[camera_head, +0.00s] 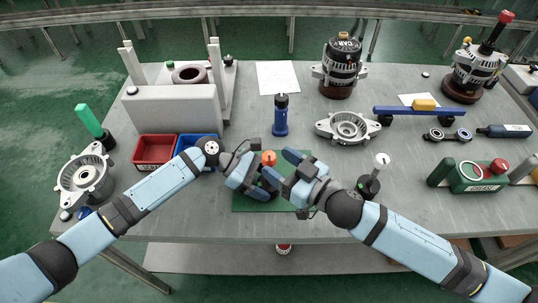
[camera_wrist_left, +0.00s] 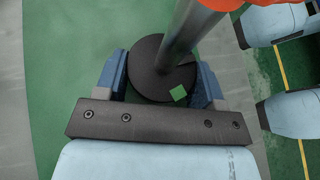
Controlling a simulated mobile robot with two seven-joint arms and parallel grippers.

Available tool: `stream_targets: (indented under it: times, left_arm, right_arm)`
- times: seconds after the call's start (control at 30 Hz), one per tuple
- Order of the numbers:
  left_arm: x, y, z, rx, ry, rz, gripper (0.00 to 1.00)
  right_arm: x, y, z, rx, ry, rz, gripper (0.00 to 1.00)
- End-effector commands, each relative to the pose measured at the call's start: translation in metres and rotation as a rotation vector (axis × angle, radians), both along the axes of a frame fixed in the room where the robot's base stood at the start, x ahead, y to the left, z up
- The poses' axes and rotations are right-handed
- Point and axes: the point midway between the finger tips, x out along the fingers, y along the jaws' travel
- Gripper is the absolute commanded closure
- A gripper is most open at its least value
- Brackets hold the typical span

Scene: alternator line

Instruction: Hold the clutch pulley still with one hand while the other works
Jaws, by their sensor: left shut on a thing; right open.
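A round black disc (camera_wrist_left: 148,72), which looks like the clutch pulley, sits over the green mat (camera_head: 240,203). A small green square marks its rim. A grey metal shaft (camera_wrist_left: 187,35) rises from it to an orange top (camera_head: 268,158). My left gripper (camera_head: 257,188) is shut on the disc, one finger on each side in the left wrist view (camera_wrist_left: 160,82). My right gripper (camera_head: 281,167) is open beside the orange top, at its right. Its two blue fingers show at the right of the left wrist view. The arms hide most of the disc in the head view.
Red (camera_head: 153,150) and blue (camera_head: 187,141) bins stand left of the mat. A dark blue bottle-like tool (camera_head: 281,115) stands behind it. A white-knobbed stand (camera_head: 369,186) is close to my right arm. An alternator housing (camera_head: 348,127) lies behind right. The table's front edge is near.

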Motion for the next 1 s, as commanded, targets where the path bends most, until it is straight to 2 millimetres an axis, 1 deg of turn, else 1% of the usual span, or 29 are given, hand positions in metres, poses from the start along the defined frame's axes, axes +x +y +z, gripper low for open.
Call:
stream_targets:
  times: [0.03,0.1,0.2,0.33,0.57,0.6,0.67,0.7,0.77,0.8,0.83,1.0]
  left_arm:
    - [0.0,0.0,0.0,0.0,0.0,0.001,0.58]
    - [0.0,0.0,0.0,0.0,0.0,0.001,0.58]
    - [0.0,0.0,0.0,0.0,0.0,0.001,0.58]
    - [0.0,0.0,0.0,0.0,0.0,0.0,0.58]
    - [0.0,0.0,0.0,0.0,0.0,0.0,0.58]
    - [0.0,0.0,0.0,0.0,0.0,0.0,0.58]
    - [0.0,0.0,0.0,0.0,0.0,0.0,0.58]
    - [0.0,0.0,0.0,0.0,0.0,0.0,0.58]
    - [0.0,0.0,0.0,0.0,0.0,0.0,0.58]
    - [0.0,0.0,0.0,0.0,0.0,0.0,0.58]
    - [0.0,0.0,0.0,0.0,0.0,0.0,0.58]
    - [0.0,0.0,0.0,0.0,0.0,0.0,0.58]
  right_arm:
    - [0.006,0.007,0.001,0.001,-0.002,0.001,0.4]
    - [0.012,0.014,0.001,0.0,-0.001,0.0,0.4]
    - [0.018,0.021,0.0,0.0,0.0,-0.001,0.4]
    - [0.022,0.026,0.0,0.0,0.0,0.0,0.4]
    - [0.022,0.026,0.0,0.0,0.001,0.0,0.4]
    - [0.022,0.026,0.0,0.0,0.001,0.0,0.42]
    - [0.022,0.026,0.0,0.0,0.001,0.0,0.56]
    - [0.022,0.026,0.0,0.0,0.001,0.0,0.65]
    - [0.022,0.026,0.0,0.0,0.001,0.0,0.79]
    - [0.022,0.026,0.0,0.0,0.001,0.0,0.88]
    - [0.022,0.026,0.0,0.0,0.001,0.0,0.89]
    - [0.021,0.028,0.0,0.005,0.003,-0.017,0.89]
